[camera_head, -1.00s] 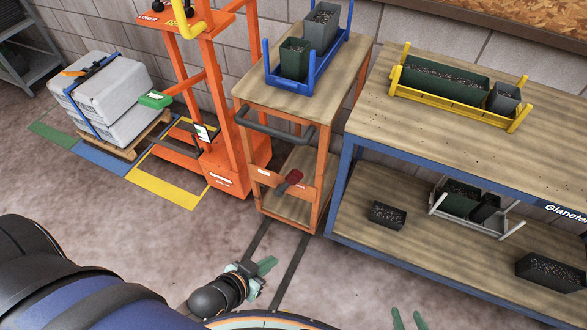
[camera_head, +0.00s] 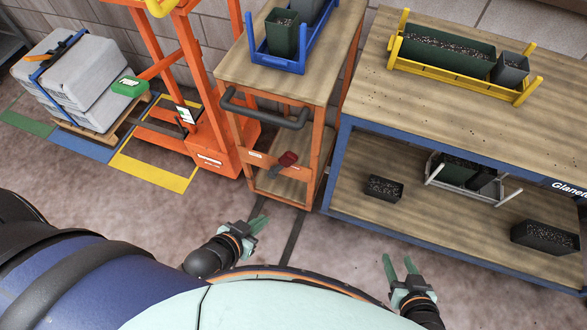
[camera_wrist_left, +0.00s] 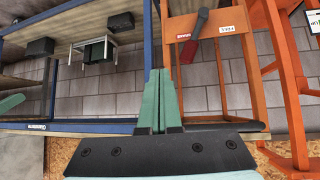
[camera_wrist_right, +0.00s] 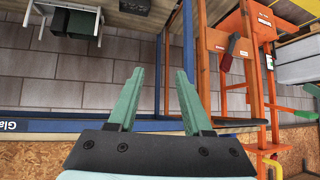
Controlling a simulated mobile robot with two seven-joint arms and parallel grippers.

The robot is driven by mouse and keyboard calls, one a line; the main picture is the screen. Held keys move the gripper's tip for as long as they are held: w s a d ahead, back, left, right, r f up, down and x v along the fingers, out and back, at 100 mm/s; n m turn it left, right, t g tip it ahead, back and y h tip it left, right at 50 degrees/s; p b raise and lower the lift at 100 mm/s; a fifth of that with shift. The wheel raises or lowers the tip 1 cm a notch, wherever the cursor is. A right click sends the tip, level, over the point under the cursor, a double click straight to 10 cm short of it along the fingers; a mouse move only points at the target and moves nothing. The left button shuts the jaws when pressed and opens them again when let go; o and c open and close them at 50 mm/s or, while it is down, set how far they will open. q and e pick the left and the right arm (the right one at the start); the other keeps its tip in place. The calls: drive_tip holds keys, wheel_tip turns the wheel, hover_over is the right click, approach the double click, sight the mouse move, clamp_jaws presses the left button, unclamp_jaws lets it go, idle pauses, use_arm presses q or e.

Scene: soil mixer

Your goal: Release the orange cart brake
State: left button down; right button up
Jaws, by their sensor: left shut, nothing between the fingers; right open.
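The orange cart (camera_head: 304,172) has a wooden top, a dark push handle and a lower shelf. The lever also shows in the left wrist view (camera_wrist_left: 188,51) and the right wrist view (camera_wrist_right: 226,64). My left gripper (camera_head: 253,224) is shut and empty, low in front of the cart and apart from it. My right gripper (camera_head: 400,266) is open and empty, right of the cart in front of the blue-framed workbench. Neither gripper touches the lever.
The blue-framed workbench (camera_head: 430,150) stands right of the cart, with a yellow rack (camera_head: 460,82) on top. A blue rack (camera_head: 275,58) sits on the cart. An orange lift (camera_head: 212,140) and grey bags (camera_head: 75,80) stand left. Floor in front is clear.

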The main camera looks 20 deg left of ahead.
drive_tip(key=w+a+r+n+t+y+b, duration=0.1)
drive_tip(key=w+r+n+t+y+b, duration=0.1)
drive_tip(key=w+r+t+b, duration=0.9)
use_arm(q)
drive_tip(key=w+f+m+t+h+b, duration=0.3)
drive_tip(key=w+f+m+t+b, duration=0.3)
drive_tip(key=w+f+m+b, duration=0.9)
wheel_tip(320, 180, down, 2)
drive_tip(key=w+m, duration=0.1)
drive_tip(key=m, duration=0.8)
drive_tip(key=shift+d+f+b, duration=0.15)
drive_tip(key=shift+d+b, duration=0.1)
drive_tip(key=shift+b, duration=0.1)
use_arm(e)
drive_tip(key=s+a+r+n+t+y, duration=0.1)
drive_tip(key=s+a+r+n+y, duration=0.2)
drive_tip(key=s+r+n+y, duration=0.4)
drive_tip(key=s+y, duration=0.1)
drive_tip(key=y, duration=0.1)
drive_tip(key=shift+s+n+t+y, duration=0.25)
drive_tip(key=shift+n+t+y, duration=0.05)
drive_tip(key=shift+n+t, duration=0.1)
